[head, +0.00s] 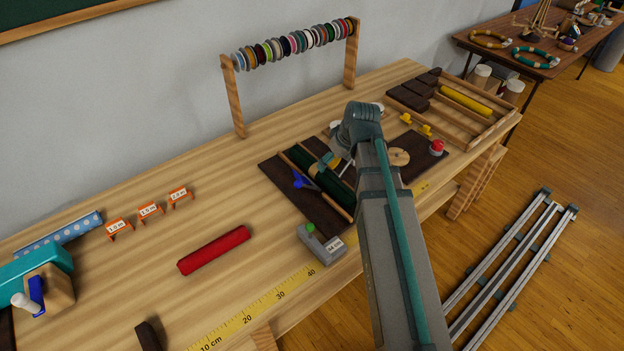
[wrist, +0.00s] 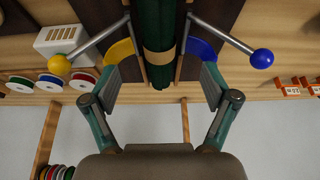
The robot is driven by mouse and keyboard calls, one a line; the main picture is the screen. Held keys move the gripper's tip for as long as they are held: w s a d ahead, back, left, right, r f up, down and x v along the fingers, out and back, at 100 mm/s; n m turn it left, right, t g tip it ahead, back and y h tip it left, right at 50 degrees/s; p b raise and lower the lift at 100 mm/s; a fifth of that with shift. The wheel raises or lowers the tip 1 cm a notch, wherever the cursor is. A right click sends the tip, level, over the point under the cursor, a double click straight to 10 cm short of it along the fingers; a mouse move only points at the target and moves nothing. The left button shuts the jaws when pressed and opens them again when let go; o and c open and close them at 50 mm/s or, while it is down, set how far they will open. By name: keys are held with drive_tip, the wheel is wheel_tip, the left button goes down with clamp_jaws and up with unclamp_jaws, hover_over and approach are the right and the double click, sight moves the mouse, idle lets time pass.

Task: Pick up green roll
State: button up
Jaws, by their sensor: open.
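The dark green roll (head: 336,186) lies in a wooden cradle on a dark board on the workbench. In the wrist view the roll (wrist: 153,22) runs down the middle of the top half, with a tan band (wrist: 158,62) around it. My gripper (wrist: 160,80) is open, with one finger on each side of the roll's line and a gap to both. In the head view my gripper (head: 336,162) is over the roll's middle and hides part of it. I cannot tell its exact height above the roll.
A blue-knobbed lever (wrist: 262,58) and a yellow-knobbed lever (wrist: 59,64) flank the roll close to my fingers. A red roll (head: 214,250) lies left on the bench. A grey labelled block (head: 321,245) stands in front. A spool rack (head: 237,105) stands behind.

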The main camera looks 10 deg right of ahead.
sight(325, 172)
drive_tip(key=shift+p+x, duration=1.55)
drive_tip(key=shift+x, duration=3.6)
drive_tip(key=shift+s+d, duration=0.1)
drive_tip(key=c, duration=1.5)
drive_tip(key=shift+r, duration=0.15)
drive_tip(key=shift+r+b, duration=0.7)
drive_tip(key=shift+r, duration=0.15)
drive_tip(key=s+r, duration=0.1)
drive_tip(key=r, duration=0.1)
drive_tip(key=s+r+b, duration=0.1)
drive_tip(key=s+r, duration=0.1)
drive_tip(key=s+r+b, duration=0.1)
drive_tip(key=r, duration=0.1)
drive_tip(key=shift+s+d, duration=0.15)
drive_tip(key=shift+s, duration=0.15)
drive_tip(key=shift+s+d+r+b, duration=0.1)
drive_tip(key=shift+s+r+b, duration=0.7)
drive_tip(key=shift+s, duration=0.75)
drive_tip(key=shift+s+d+r+b, duration=0.15)
drive_tip(key=shift+s+r+b, duration=0.7)
drive_tip(key=shift+s, duration=0.7)
drive_tip(key=shift+s+d+r+b, duration=0.1)
drive_tip(key=shift+s+r+b, duration=0.7)
drive_tip(key=shift+s, duration=0.75)
